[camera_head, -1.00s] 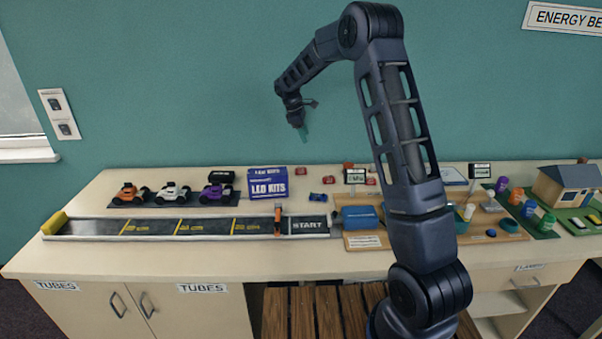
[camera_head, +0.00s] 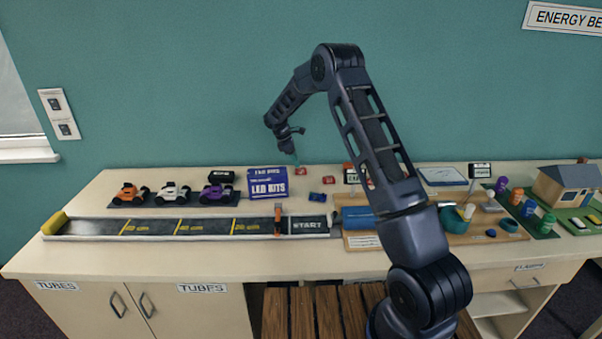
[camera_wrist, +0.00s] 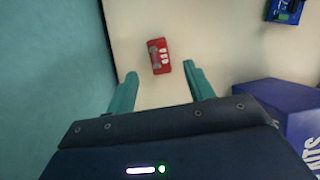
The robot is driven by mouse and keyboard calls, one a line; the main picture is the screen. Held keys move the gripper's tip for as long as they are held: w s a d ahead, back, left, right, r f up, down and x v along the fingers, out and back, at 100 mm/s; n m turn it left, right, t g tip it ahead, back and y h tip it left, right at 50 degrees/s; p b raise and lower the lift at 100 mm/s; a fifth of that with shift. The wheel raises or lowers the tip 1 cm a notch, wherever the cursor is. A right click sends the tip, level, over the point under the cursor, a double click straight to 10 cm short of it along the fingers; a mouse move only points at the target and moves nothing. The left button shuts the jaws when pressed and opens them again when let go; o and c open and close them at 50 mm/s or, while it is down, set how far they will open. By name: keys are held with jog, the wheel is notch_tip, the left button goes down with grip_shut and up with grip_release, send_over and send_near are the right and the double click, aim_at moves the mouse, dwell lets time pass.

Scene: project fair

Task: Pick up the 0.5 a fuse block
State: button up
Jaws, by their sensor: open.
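Small red blocks lie near the back of the table, one (camera_head: 300,171) beside the LED kits box and another (camera_head: 329,180) to its right. Their labels are too small to read in the head view, so I cannot tell which is the 0.5 A fuse block. My gripper (camera_head: 296,159) is above the back of the table, just above the first red block. In the wrist view, one red block (camera_wrist: 159,56) with pale markings lies below, between the lines of my open, empty fingers (camera_wrist: 160,75). It appears apart from them.
The blue LED kits box (camera_head: 268,183) stands close by; it also shows at the right of the wrist view (camera_wrist: 285,115). The teal wall (camera_wrist: 50,70) is close on the other side. A small blue part (camera_wrist: 285,10) lies nearby. The track (camera_head: 180,227) runs along the front.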

aim_at(301, 169)
jog(key=shift+x, duration=2.8)
jog(key=shift+r, duration=0.1)
jog(key=c, duration=1.1)
jog(key=shift+r, duration=0.1)
